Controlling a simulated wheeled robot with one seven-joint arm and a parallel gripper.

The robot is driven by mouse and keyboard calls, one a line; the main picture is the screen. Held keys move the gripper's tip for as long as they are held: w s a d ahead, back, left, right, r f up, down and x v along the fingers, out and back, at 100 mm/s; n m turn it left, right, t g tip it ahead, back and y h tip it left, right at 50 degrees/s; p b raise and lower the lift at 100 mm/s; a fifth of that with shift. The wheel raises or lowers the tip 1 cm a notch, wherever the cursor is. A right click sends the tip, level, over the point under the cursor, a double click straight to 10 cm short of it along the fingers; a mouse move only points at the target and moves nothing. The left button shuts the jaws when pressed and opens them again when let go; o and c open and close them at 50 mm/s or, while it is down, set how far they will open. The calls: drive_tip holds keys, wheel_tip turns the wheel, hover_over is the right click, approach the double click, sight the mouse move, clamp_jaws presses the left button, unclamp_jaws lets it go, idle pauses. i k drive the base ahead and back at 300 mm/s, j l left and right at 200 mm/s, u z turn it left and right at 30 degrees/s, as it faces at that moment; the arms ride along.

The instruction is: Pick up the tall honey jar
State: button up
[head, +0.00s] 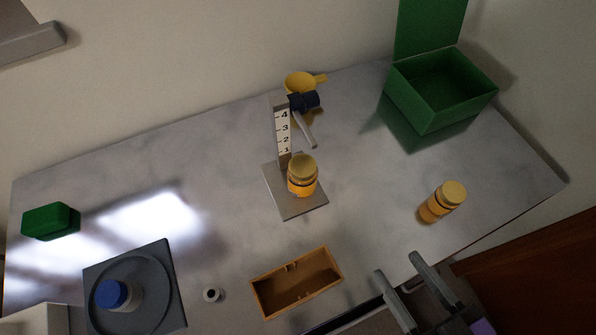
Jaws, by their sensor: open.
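Two honey jars with amber bodies and yellow lids are in the head view. One jar (441,202) stands alone on the right part of the table and looks a little longer. The other jar (302,177) stands on the metal base of a stand with a numbered scale (283,130). I cannot tell for sure which is the tall one. My gripper (398,267) is open and empty at the table's front edge, below and left of the right jar in the picture, apart from both jars.
A wooden tray (262,299) lies left of my gripper, with a small white ring (212,295) beside it. An open green box (428,117) stands at the back right. A grey plate (166,262) holds a blue-capped container (113,294). The table around the right jar is clear.

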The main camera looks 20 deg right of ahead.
sight(297, 188)
drive_tip(key=k+j, duration=0.1)
drive_tip(key=j, duration=0.75)
drive_tip(key=k+j, duration=0.15)
drive_tip(key=j, duration=0.25)
drive_tip(key=k+j, duration=0.1)
drive_tip(key=j, duration=0.3)
drive_tip(key=z, duration=0.05)
